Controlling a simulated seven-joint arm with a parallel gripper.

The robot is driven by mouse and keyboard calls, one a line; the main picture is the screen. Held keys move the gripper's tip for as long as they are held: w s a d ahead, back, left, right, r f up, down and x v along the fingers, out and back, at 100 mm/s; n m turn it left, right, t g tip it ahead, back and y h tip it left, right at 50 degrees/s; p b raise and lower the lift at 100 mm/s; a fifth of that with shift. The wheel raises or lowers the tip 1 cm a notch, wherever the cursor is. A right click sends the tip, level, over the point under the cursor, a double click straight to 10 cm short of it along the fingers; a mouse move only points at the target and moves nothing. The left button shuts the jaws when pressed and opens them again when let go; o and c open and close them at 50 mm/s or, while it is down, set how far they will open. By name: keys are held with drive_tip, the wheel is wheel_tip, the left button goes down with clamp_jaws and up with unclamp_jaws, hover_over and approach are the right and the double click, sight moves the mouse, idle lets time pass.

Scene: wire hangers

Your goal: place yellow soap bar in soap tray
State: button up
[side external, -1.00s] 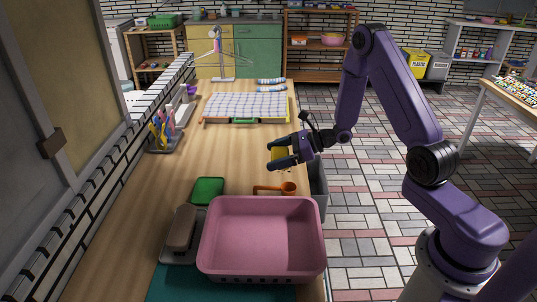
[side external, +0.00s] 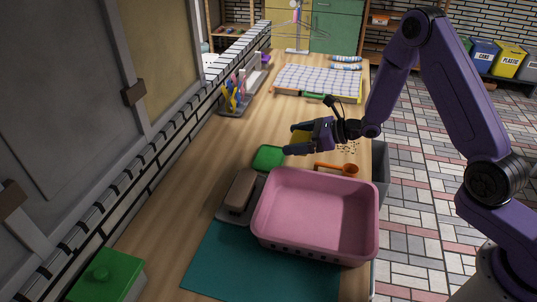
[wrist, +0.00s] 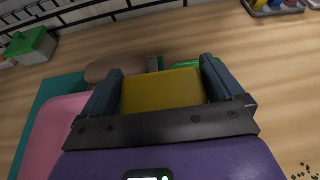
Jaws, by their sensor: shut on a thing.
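The yellow soap bar (side external: 299,135) is held between the two fingers of my gripper (side external: 294,142), above the wooden counter. In the wrist view the bar (wrist: 162,91) fills the gap between the fingers of my gripper (wrist: 162,74). A small green dish (side external: 268,157), likely the soap tray, lies on the counter just below and left of the fingertips in the side view. In the wrist view only a green edge of the dish (wrist: 184,64) shows past the bar, which hides the rest. The bar is apart from the dish.
A pink basin (side external: 315,212) stands in front, partly over a teal mat (side external: 215,262). A brown block (side external: 240,190) sits on a grey holder beside it. An orange scoop (side external: 345,169) lies right of the dish.

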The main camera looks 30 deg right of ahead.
drive_tip(key=w+a+f, duration=0.1)
drive_tip(key=w+f, duration=0.2)
drive_tip(key=w, duration=0.4)
hover_over(267, 158)
drive_tip(key=f, duration=0.5)
drive_tip(key=shift+s+f, duration=0.25)
drive_tip(key=shift+s, duration=0.15)
drive_tip(key=shift+w+f, duration=0.35)
drive_tip(key=shift+f, duration=1.55)
drive_tip(key=shift+f, duration=0.15)
drive_tip(key=o, duration=0.8)
drive_tip(key=shift+c, duration=0.2)
